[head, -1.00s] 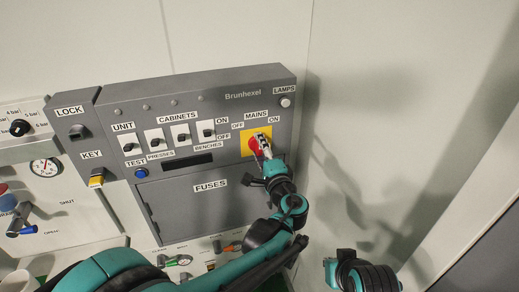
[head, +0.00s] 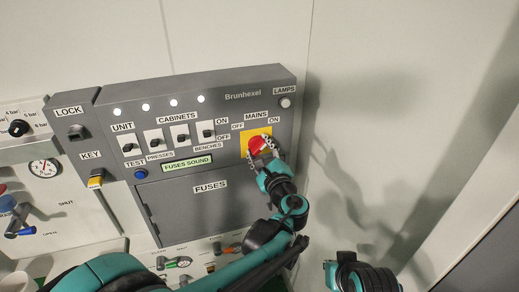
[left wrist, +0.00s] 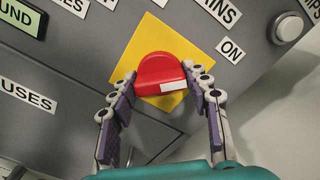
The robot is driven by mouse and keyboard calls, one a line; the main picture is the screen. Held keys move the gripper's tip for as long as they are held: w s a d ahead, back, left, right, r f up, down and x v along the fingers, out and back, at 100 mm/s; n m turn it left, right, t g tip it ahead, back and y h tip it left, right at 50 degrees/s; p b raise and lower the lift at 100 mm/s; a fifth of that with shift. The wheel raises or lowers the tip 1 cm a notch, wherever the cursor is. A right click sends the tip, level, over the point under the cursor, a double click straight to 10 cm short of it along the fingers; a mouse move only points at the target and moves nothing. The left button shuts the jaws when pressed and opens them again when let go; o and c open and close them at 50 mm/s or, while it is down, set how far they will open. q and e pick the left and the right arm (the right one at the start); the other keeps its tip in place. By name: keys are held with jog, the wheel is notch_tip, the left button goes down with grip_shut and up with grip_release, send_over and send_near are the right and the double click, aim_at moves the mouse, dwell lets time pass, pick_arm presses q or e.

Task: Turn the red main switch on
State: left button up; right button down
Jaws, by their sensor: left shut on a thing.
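The red main switch (head: 257,146) sits on a yellow plate (head: 247,138) under the MAINS label, between OFF on its left and ON on its right. My left gripper (head: 264,160) is at the switch, with one finger on each side of it. In the left wrist view, the fingertips (left wrist: 159,86) are shut on the sides of the red knob (left wrist: 160,68). A white strip (left wrist: 173,88) shows on the knob's lower right side, and the ON label (left wrist: 230,50) is to its upper right. My right gripper does not show.
The grey panel carries a row of lit white lamps (head: 146,107), several toggle switches (head: 181,138) and a lit display (head: 187,163) reading FUSES SOUND. A blue test button (head: 141,173) and the fuses door (head: 207,203) are below. Bare wall lies to the right.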

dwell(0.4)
pick_arm(q)
jog(key=o, duration=1.2)
jog(key=shift+c, duration=0.2)
jog(key=shift+s, duration=0.1)
jog(key=v, duration=0.7)
jog(key=shift+s, duration=0.15)
